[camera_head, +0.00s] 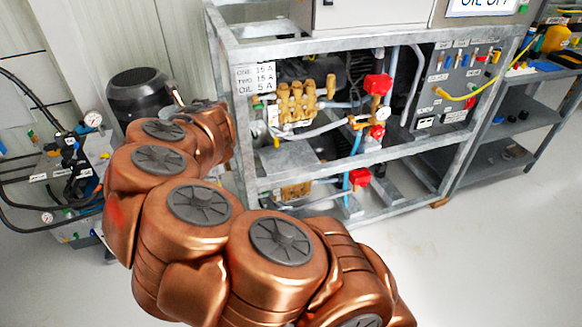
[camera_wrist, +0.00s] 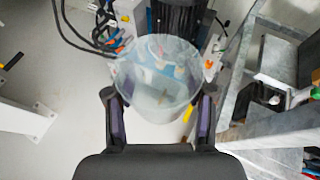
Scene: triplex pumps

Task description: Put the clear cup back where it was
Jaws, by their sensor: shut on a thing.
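The clear cup (camera_wrist: 157,80) is in the wrist view, a see-through vessel with its wide opening toward the camera. My gripper (camera_wrist: 160,108) is shut on it, with one dark finger on each side of its wall. Through the cup I see blurred floor and equipment. What is directly beneath the cup cannot be made out. In the head view my copper-coloured arm reaches toward the back left, and I cannot make out the cup or my gripper there.
A grey metal frame (camera_head: 262,213) holds a brass pump (camera_head: 297,103) and red valve parts (camera_head: 377,86). A black motor (camera_head: 138,92) and a gauge unit with hoses (camera_head: 70,170) stand at left. A shelf rack (camera_head: 520,123) is at right. The right foreground floor is clear.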

